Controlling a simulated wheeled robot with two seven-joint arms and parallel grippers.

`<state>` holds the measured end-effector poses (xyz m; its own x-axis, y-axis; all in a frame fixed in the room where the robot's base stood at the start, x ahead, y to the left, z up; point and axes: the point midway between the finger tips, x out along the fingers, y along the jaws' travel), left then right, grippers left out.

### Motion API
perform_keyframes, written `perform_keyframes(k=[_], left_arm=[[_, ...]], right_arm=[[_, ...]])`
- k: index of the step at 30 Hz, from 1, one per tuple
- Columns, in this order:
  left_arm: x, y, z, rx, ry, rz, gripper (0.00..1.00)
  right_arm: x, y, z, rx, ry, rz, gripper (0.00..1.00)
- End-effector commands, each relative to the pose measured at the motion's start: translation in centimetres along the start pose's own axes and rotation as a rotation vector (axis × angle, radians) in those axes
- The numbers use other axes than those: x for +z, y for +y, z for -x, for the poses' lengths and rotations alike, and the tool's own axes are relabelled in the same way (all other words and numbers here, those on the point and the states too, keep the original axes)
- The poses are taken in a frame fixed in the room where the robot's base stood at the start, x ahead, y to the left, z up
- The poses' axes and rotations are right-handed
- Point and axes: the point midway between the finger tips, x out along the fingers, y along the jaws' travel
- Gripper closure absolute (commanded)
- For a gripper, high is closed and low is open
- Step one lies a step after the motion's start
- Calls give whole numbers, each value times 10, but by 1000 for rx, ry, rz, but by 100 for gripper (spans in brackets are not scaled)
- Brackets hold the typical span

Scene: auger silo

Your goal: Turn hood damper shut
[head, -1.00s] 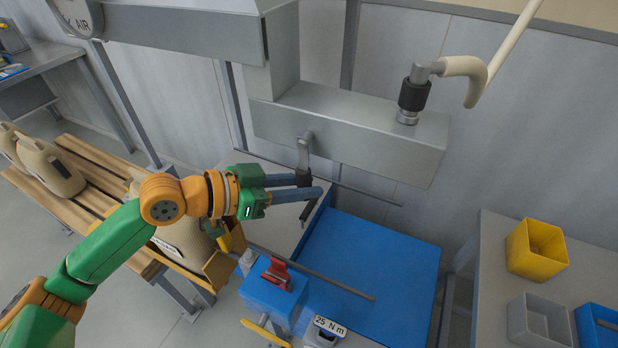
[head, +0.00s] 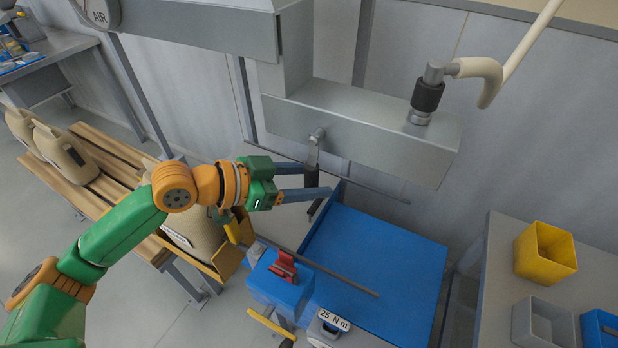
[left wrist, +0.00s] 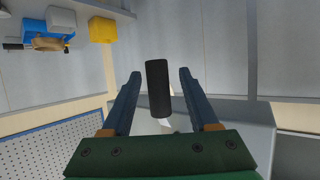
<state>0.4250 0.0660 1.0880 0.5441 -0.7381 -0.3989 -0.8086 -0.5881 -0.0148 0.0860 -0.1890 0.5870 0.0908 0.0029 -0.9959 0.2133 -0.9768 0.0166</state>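The hood damper handle is a grey lever with a black grip (head: 313,208). It hangs almost straight down from a pivot (head: 317,134) on the front of the grey hood duct (head: 365,140). My left gripper (head: 315,181) reaches in from the left with its two blue fingers at the grip's height. In the left wrist view the black grip (left wrist: 158,88) stands between the open fingers (left wrist: 160,76), with a gap on both sides. One finger covers part of the grip in the head view. My right gripper is not in view.
Below are a blue platform (head: 385,255), a blue box with a red part (head: 283,266) and a thin grey rod (head: 335,277). A wooden bench (head: 100,190) with tan jugs stands left. A grey table (head: 500,265) with a yellow bin (head: 546,252) stands right.

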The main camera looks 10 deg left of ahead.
Motion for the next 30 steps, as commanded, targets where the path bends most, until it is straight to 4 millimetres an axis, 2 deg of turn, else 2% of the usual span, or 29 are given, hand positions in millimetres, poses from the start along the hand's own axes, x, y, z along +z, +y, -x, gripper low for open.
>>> perform_keyframes(k=[5,15,18,30], left_arm=[[1,0,2,0,-1,1,40],[6,-2,56,-4,-4,1,40],[4,-1,66,-2,-2,1,40],[0,0,71,1,0,1,40]], right_arm=[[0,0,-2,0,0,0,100],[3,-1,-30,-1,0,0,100],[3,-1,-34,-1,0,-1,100],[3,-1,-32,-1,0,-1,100]])
